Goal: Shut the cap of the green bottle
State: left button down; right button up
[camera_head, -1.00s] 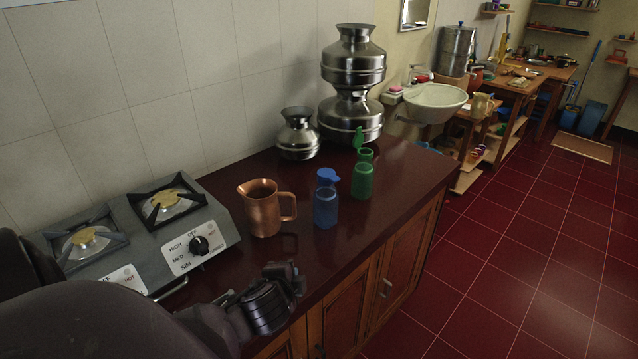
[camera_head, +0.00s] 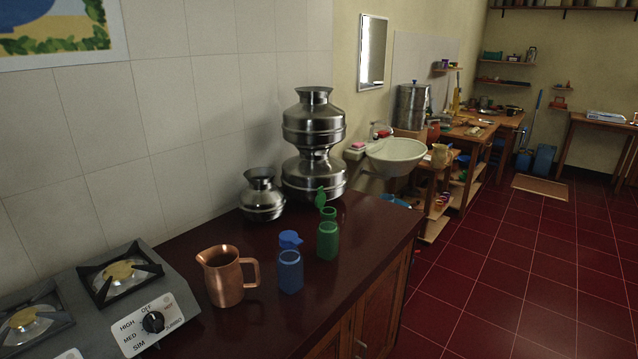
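The green bottle (camera_head: 328,241) stands upright on the dark red counter (camera_head: 335,291), near its right end. Its green cap (camera_head: 320,197) is flipped open and sticks up above the neck at the back left. A blue bottle (camera_head: 290,271) stands in front and to the left of it, with its blue cap (camera_head: 290,239) tilted over the top. Neither of my grippers shows in the head view now.
A copper jug (camera_head: 226,276) stands left of the blue bottle, and a gas stove (camera_head: 140,300) is farther left. Steel pots (camera_head: 313,140) stand behind the green bottle, with a smaller one (camera_head: 261,197) beside them. The counter in front of the bottles is clear.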

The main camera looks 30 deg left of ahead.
aim_at(320, 199)
jog(key=i+l, duration=0.2)
jog(key=i, duration=0.25)
jog(key=i+l, duration=0.15)
jog(key=i, duration=0.25)
jog(key=i+l, duration=0.2)
jog(key=i, duration=0.25)
jog(key=i+l, duration=0.2)
jog(key=i, duration=0.2)
jog(key=i+l, duration=0.15)
jog(key=i, duration=0.3)
jog(key=i+u, duration=0.1)
jog(key=u, duration=0.3)
jog(key=i+l+u, duration=0.1)
jog(key=u, duration=0.25)
jog(key=l+u, duration=0.1)
jog(key=u, duration=0.3)
jog(key=i, duration=0.05)
